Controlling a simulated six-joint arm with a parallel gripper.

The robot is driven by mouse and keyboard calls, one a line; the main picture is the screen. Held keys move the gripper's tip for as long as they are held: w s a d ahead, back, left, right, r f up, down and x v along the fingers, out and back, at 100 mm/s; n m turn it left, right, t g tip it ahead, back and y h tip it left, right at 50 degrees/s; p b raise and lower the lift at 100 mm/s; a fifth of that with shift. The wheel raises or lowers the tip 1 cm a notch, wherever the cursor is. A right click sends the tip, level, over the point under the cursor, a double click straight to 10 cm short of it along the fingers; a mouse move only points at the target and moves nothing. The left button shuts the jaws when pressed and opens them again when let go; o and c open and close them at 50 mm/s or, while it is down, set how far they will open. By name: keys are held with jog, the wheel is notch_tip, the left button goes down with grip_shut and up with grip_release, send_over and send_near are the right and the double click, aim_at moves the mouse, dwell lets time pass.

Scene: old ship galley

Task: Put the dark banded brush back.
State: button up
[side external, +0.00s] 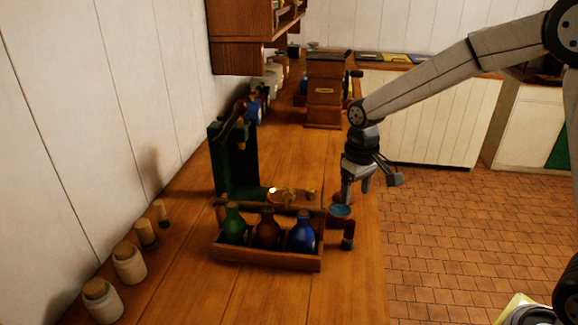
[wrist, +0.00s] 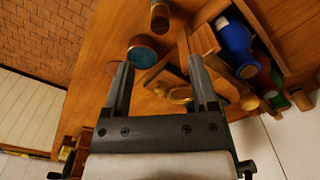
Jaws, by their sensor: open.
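A small dark cylinder with a pale band (side external: 348,234) stands upright on the wooden counter, just right of the bottle rack; I take it for the dark banded brush, but its bristles cannot be made out. It also shows at the top of the wrist view (wrist: 160,14). My gripper (side external: 355,188) is open and empty, pointing down above the counter near its right edge, behind that cylinder. In the wrist view its fingers (wrist: 160,62) are spread, with the cylinder beyond them. A round blue-topped pot (side external: 340,210) stands below the gripper and also shows near the left fingertip (wrist: 142,50).
A wooden rack (side external: 266,257) holds green, brown and blue bottles. Behind it stand a dark green upright stand (side external: 232,160) and a brass-fitted wooden piece (side external: 290,196). Corked jars (side external: 130,264) line the wall side. A wooden box (side external: 325,90) stands farther back.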

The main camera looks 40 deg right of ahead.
jog(key=shift+s, duration=0.1)
jog(key=s+f+t, duration=0.2)
jog(key=s+f, duration=0.2)
jog(key=s, duration=0.9)
jog(key=shift+s+f+t, duration=0.2)
jog(key=shift+s+t, duration=0.05)
jog(key=shift+t, duration=0.05)
